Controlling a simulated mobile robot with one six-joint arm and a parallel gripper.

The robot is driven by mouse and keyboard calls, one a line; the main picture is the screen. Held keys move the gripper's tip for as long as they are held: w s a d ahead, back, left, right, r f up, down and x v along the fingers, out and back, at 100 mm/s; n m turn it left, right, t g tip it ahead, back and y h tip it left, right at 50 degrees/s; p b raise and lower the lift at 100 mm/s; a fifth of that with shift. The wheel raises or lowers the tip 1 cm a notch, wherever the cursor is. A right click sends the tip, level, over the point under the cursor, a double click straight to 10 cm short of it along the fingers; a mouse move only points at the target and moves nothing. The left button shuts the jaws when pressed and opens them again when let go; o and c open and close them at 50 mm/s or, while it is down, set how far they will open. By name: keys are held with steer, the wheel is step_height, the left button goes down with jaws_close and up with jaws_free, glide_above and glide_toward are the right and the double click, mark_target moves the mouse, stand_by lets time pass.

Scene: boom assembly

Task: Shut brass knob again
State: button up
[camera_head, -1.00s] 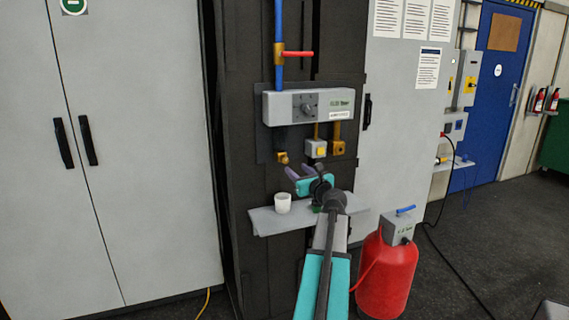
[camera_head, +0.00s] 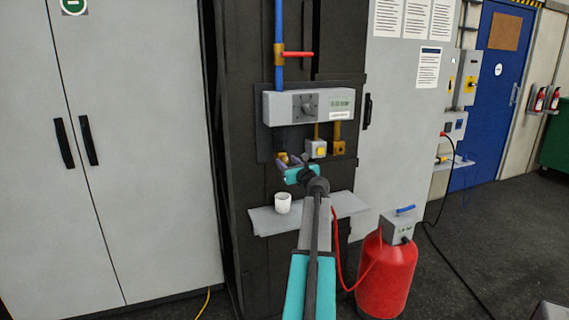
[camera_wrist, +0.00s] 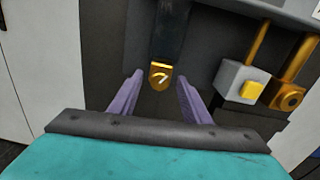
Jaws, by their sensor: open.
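The brass knob (camera_wrist: 160,77) sits at the lower end of a dark vertical piece under the grey control box (camera_head: 308,107). In the wrist view it lies straight ahead, between and just beyond my two purple fingertips. A pale curved mark shows on its face. In the head view the brass knob (camera_head: 282,157) is partly hidden by my gripper. My gripper (camera_wrist: 157,80) is open and empty, with a finger to each side of the knob. I see no contact. In the head view my gripper (camera_head: 289,161) is just below the box.
A grey fitting with a yellow button (camera_head: 316,149) and another brass fitting (camera_head: 338,147) are close on the right. A white cup (camera_head: 282,203) stands on the grey shelf (camera_head: 345,205) below. A red-handled valve (camera_head: 297,54) is above. A red cylinder (camera_head: 388,275) stands at lower right.

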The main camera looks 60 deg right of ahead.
steer(key=shift+w+d, duration=0.3)
steer(key=shift+w, duration=0.1)
